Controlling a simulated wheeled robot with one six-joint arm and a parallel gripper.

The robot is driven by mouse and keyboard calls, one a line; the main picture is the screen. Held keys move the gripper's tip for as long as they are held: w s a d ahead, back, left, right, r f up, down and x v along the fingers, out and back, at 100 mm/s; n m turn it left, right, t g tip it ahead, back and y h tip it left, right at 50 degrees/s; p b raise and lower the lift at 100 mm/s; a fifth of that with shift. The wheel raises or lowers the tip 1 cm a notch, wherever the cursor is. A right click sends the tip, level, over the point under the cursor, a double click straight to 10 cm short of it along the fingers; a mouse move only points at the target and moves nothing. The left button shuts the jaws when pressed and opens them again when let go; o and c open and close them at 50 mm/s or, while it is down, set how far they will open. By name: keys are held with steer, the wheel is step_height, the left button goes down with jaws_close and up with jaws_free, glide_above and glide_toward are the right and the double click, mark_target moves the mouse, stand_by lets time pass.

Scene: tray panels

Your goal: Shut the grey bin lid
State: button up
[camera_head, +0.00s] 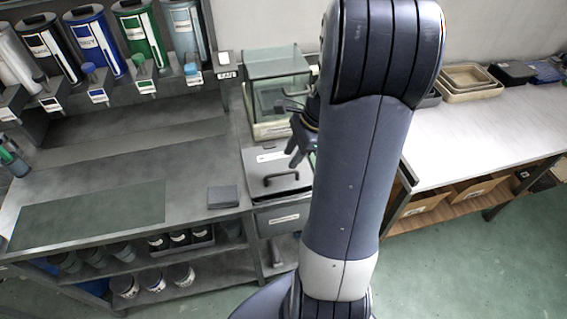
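The grey bin (283,221) stands in the gap between the left bench and the right table, with a pale label on its front. Its grey lid (262,187) has a dark bar handle and a white label near its back edge. The lid looks about flat over the bin; I cannot tell whether it is fully down. My gripper (296,158) is dark and hangs over the back right part of the lid, partly hidden by my arm. I cannot tell whether it touches the lid, or how far its fingers are apart. My arm hides the bin's right side.
A clear-walled box (277,88) stands behind the bin. The left bench (190,180) holds a dark mat (92,215) and a small dark pad (223,197), with labelled dispensers above. The right table (465,135) has stacked trays (468,94) at its back; its front is clear.

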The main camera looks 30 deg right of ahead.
mark_target(281, 173)
steer(key=x, duration=0.5)
steer(key=shift+a+f, duration=0.2)
steer(key=shift+f, duration=0.15)
steer(key=shift+c, duration=0.4)
jaws_close()
